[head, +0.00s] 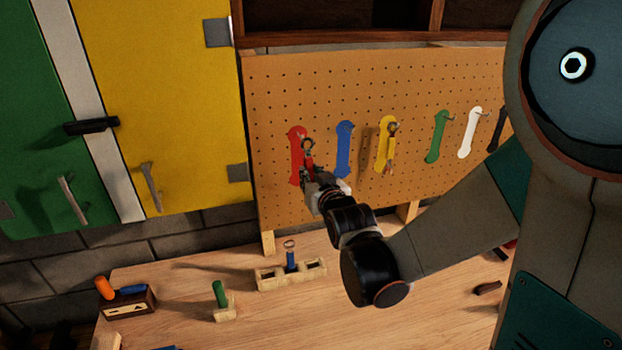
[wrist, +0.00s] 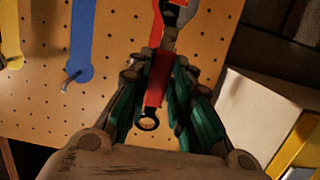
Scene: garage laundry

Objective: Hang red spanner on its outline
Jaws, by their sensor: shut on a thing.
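The red spanner (head: 309,160) is upright in my gripper (head: 311,177), in front of the pegboard. Its metal ring end points up and overlaps the red outline (head: 296,148) in the head view. In the wrist view, the spanner's red handle (wrist: 157,80) lies between the green fingers of my gripper (wrist: 154,68), which are shut on it. A dark ring end and a grey head show at its two ends. I cannot tell whether the spanner touches the board. The peg of the red outline is not clearly visible.
The pegboard (head: 290,90) also bears a blue outline (head: 344,150) with a peg, a yellow outline (head: 386,130) with a spanner, and green and white outlines to the right. Below, the bench (head: 260,320) holds a wooden block (head: 270,281) and a green-handled tool (head: 219,293).

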